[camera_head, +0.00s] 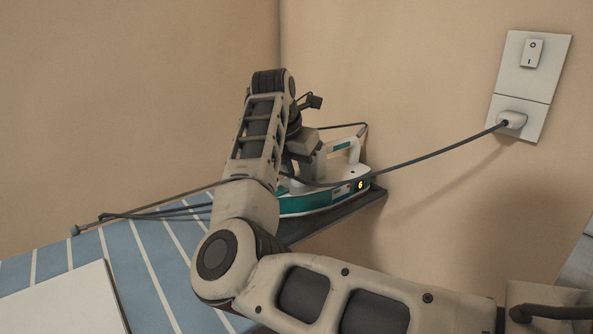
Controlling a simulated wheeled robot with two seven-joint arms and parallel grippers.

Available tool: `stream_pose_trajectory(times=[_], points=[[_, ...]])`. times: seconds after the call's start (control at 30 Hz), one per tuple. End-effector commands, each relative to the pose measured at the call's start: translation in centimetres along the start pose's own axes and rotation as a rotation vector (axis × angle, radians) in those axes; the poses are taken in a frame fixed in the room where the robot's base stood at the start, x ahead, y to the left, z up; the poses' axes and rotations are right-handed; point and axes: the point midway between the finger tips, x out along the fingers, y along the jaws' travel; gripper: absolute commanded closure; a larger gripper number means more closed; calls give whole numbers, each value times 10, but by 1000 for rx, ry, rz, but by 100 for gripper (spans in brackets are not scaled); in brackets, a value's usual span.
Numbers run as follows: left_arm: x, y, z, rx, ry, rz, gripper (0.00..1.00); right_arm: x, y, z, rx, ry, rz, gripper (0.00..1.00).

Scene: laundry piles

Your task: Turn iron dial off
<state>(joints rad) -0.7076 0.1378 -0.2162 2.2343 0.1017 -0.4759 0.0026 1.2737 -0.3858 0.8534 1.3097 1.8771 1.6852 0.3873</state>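The iron (318,197) is white and teal and stands at the right end of the striped ironing board (140,262). A lit orange digit, which looks like 6, shows on its right end. Its white handle (347,153) rises behind my arm. My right arm comes in from the lower right, bends at the elbow, and reaches up over the iron's left part. My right gripper (303,150) is at the iron's left side, close to the handle; its fingertips are hard to make out, and I cannot tell if it touches. The dial cannot be made out. My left gripper is not in view.
A grey cord runs from the iron area to a plug (511,120) in the wall socket, below a wall switch (533,53). A thin dark rod or cord (150,206) crosses the board's far left. A white flat item (65,302) lies at the board's lower left.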

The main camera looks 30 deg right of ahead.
Motion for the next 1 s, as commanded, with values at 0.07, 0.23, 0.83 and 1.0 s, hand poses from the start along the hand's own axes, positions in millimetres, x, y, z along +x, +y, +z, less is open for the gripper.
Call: stream_pose_trajectory(times=[0.07, 0.23, 0.83, 1.0], points=[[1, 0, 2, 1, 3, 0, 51, 0, 0, 0, -49, -1, 23, 95], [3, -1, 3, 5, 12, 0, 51, 1, -1, 0, -184, -2, 81, 95], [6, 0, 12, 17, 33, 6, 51, 1, -4, 2, -710, -4, 299, 95], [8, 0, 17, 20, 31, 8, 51, 1, -5, 3, -850, -4, 356, 95]])
